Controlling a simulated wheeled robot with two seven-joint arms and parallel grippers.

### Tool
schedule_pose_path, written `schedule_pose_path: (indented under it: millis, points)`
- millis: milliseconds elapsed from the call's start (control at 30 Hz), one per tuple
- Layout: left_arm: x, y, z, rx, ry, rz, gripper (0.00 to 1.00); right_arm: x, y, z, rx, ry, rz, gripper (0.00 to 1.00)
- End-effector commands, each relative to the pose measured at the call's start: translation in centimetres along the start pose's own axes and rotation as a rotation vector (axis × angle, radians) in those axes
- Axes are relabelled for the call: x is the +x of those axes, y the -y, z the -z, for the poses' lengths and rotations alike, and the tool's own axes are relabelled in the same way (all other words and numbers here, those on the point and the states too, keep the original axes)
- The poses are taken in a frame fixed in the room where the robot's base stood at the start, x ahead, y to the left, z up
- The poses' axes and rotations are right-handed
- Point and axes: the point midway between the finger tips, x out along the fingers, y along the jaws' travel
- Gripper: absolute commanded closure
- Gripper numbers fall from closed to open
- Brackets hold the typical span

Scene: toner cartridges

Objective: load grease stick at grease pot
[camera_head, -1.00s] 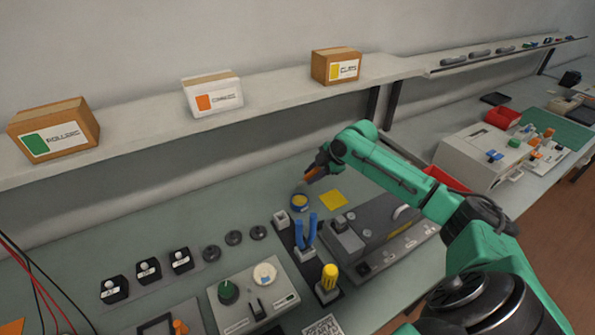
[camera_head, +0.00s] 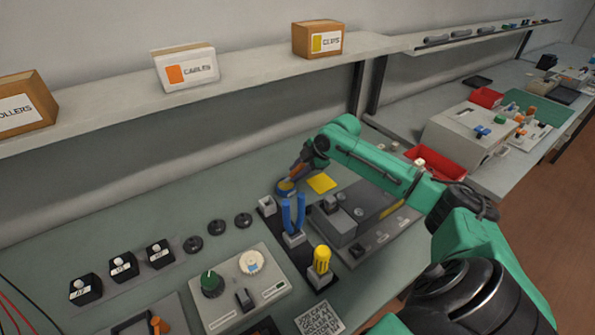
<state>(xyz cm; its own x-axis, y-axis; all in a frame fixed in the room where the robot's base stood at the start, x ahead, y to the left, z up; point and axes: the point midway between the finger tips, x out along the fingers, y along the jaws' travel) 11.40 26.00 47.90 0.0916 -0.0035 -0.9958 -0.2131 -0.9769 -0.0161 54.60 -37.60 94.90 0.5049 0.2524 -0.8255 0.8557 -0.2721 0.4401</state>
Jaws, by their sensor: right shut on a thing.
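The gripper is shut on a slim orange-brown piece, seemingly the grease stick (camera_head: 304,156). Its lower end is over or in the pot; I cannot tell whether it touches the grease. The gripper hides much of the pot's top. My left gripper is not in view.
Blue-handled pliers (camera_head: 293,216) and a yellow-handled tool (camera_head: 321,261) stand in a dark holder in front of the pot. A grey device (camera_head: 345,222) sits under my forearm. A shelf (camera_head: 250,76) with boxes runs behind.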

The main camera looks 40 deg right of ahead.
Motion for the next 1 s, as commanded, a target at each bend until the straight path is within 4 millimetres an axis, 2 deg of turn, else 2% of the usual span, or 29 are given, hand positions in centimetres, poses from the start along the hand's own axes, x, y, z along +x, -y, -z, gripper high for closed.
schedule_pose_path:
  millis: [1000]
  points:
    - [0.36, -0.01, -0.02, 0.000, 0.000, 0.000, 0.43, 0.75, 0.41, -0.33, 0.000, 0.000, 0.000, 1.00]
